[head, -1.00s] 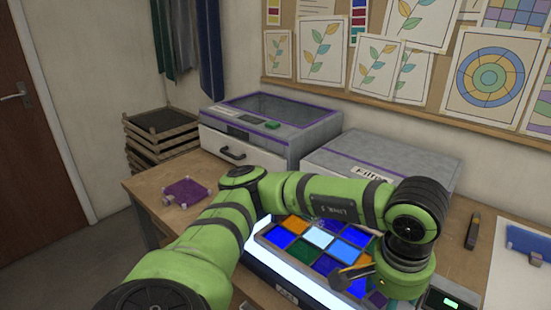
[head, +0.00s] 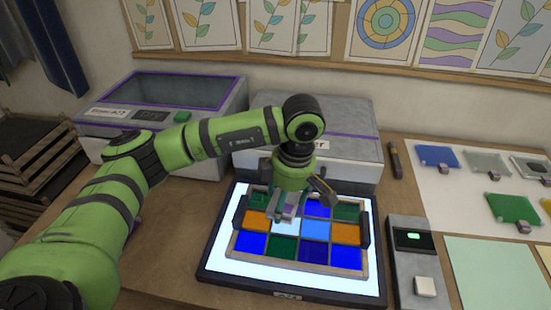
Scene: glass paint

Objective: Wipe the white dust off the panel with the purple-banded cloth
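The panel (head: 345,257), a framed grid of blue, green, orange and pale glass squares, lies on a glowing light table (head: 220,272). My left gripper (head: 287,208) points down over the panel's upper left-middle squares. Between its fingers is a small pale piece with a purple patch, which looks like the purple-banded cloth (head: 291,211). The gripper hides part of the squares beneath, and I cannot tell whether the cloth touches the glass. A whitish square shows just below it; I cannot tell dust from bright glass there. My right gripper is out of view.
A grey box (head: 350,130) and a purple-edged case (head: 150,97) stand behind the panel. A control unit (head: 405,265) with a green display is right of it. Blue (head: 437,156) and green (head: 512,208) tiles lie on white paper at far right.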

